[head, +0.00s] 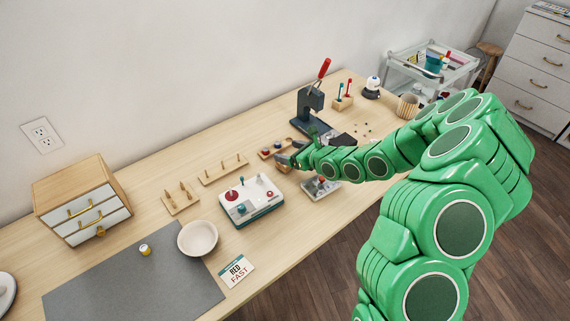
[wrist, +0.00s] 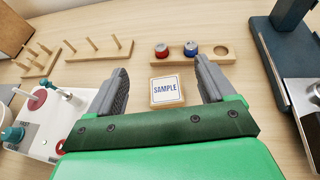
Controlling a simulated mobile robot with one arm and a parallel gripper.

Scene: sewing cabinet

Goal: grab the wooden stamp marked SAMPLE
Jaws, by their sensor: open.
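The stamp marked SAMPLE (wrist: 166,91) is a small wooden block with a white label on its top face. It sits on the table in the wrist view, just below the centre of the picture between my two fingers. My gripper (wrist: 162,66) is open and empty, with a finger to the left and a finger to the right of the stamp. I see gaps on both sides and no contact. I cannot tell how far above the stamp the fingertips are. In the head view my gripper (head: 283,156) is small and far along the table, and I cannot make out the stamp there.
Just beyond the stamp is a wooden holder (wrist: 218,56) with a red and a blue round piece. Pegged wooden racks (wrist: 104,49) stand at the upper left. A white device with knobs (head: 254,197) is to the left, and a dark press (head: 308,104) is to the right.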

